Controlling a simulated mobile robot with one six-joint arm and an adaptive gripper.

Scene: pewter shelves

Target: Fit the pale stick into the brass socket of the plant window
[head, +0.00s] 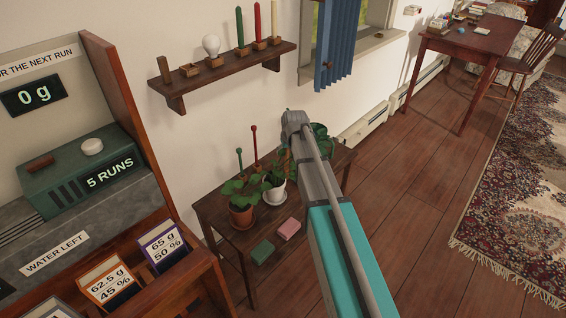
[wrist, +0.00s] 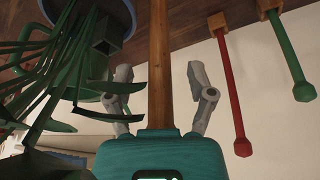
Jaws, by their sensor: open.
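In the wrist view, a tan wooden stick (wrist: 160,50) runs from the top edge down to the palm, between the two fingers of my gripper (wrist: 160,72). A gap shows on each side of the stick, and my gripper is open. The stick's far end is out of view. A square dark-green tube (wrist: 106,38) sits among leaves to the left; I cannot tell whether it is the brass socket. In the head view, my arm hides the fingers and the stick. Part of the window (head: 372,42) shows behind a blue curtain (head: 337,45).
A red knobbed stick (wrist: 231,85) and a green one (wrist: 290,55) stand on wooden blocks, right of my gripper. Potted plants, including a terracotta pot (head: 241,216), crowd the low table (head: 225,235). A wall shelf (head: 222,72) holds a bulb and candles. Open floor lies right.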

